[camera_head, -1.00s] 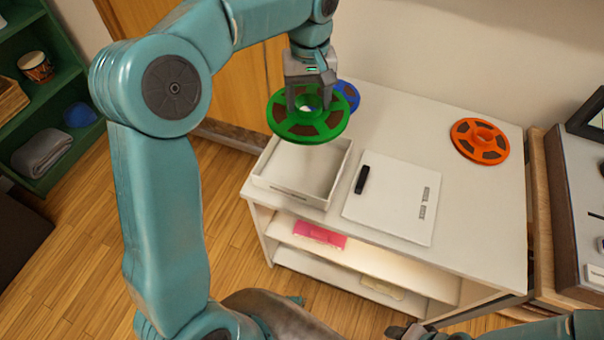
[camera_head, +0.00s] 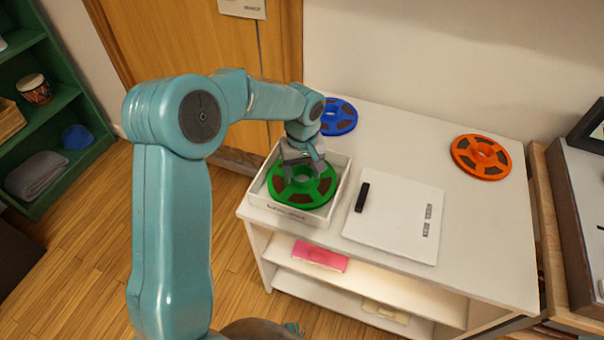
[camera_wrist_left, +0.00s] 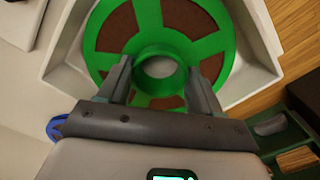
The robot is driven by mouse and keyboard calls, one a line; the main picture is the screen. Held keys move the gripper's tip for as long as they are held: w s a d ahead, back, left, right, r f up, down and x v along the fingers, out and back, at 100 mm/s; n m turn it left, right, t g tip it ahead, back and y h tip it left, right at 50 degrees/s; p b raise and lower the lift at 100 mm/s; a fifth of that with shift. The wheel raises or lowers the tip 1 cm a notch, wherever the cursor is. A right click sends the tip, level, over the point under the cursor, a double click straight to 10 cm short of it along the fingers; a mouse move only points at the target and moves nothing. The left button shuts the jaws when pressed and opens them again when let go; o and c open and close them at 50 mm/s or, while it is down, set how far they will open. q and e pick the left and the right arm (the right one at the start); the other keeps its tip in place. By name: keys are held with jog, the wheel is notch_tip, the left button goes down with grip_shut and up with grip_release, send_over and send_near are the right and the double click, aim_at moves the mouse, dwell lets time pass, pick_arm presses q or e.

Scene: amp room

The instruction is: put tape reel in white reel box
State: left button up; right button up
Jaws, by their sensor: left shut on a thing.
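The green tape reel (camera_head: 318,189) lies roughly flat within the walls of the white reel box (camera_head: 289,214), at the left end of the white cabinet top. Whether it rests on the box floor is hard to tell. My left gripper (camera_head: 301,172) reaches down from above and is shut on the reel's hub. In the left wrist view both fingers (camera_wrist_left: 160,74) press on either side of the green reel's hub (camera_wrist_left: 170,45), with the white box walls (camera_wrist_left: 258,82) around the reel. My right gripper is not in view.
A blue reel (camera_head: 340,116) lies behind and an orange reel (camera_head: 481,157) at the right. The cabinet top (camera_head: 408,145) between them is clear. A green shelf (camera_head: 83,155) stands at left.

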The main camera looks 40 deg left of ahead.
pick_arm(q)
jog(key=shift+f, duration=0.55)
jog(key=shift+f, duration=0.1)
jog(key=o, duration=1.3)
jog(key=shift+f, duration=0.1)
jog(key=shift+r, duration=0.3)
notch_tip(320, 180, up, 12)
jog(key=shift+f+p, duration=0.1)
jog(key=shift+p, duration=0.6)
jog(key=shift+s, duration=0.1)
